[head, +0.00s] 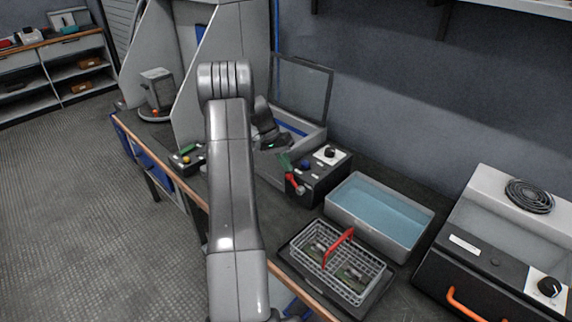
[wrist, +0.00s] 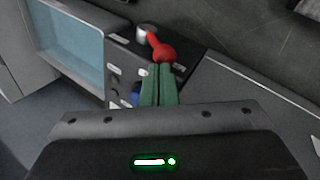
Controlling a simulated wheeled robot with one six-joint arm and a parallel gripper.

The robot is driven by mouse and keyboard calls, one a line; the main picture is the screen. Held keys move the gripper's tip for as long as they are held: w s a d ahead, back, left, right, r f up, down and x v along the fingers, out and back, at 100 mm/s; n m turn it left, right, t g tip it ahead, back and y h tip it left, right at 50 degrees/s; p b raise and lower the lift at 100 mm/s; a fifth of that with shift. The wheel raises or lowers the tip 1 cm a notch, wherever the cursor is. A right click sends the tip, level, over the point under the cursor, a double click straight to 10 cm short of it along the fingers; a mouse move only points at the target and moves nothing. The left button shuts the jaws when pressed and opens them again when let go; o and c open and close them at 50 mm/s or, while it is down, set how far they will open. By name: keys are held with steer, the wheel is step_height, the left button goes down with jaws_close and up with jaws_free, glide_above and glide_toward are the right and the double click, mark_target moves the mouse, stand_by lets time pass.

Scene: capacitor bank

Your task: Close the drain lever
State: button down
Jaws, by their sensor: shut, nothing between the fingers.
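The red drain lever (head: 295,185) is on the front of a black control box (head: 328,178) on the bench. In the wrist view the lever (wrist: 162,49) runs from a silver pivot at upper left to a round red end. My gripper (head: 287,165) has green fingers, shut with nothing between them. In the wrist view the gripper's fingertips (wrist: 161,66) are right at the red end and overlap its lower edge; I cannot tell whether they touch it.
The box also has a blue knob (head: 306,165) and a black knob (head: 330,152). A water-filled tank (head: 378,213) and a wire basket with a red handle (head: 338,247) stand to the right. An open-lidded grey unit (head: 300,118) stands behind my gripper.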

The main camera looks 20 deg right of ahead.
steer(key=shift+s+f, duration=0.1)
steer(key=shift+s, duration=0.05)
steer(key=shift+s+d+f+b, duration=0.25)
steer(key=shift+s+f+b, duration=0.15)
steer(key=shift+s, duration=0.25)
steer(key=shift+r, duration=0.1)
steer(key=v, duration=1.5)
steer(key=shift+w+b, duration=0.3)
steer(key=shift+b, duration=0.1)
steer(key=shift+d, duration=0.1)
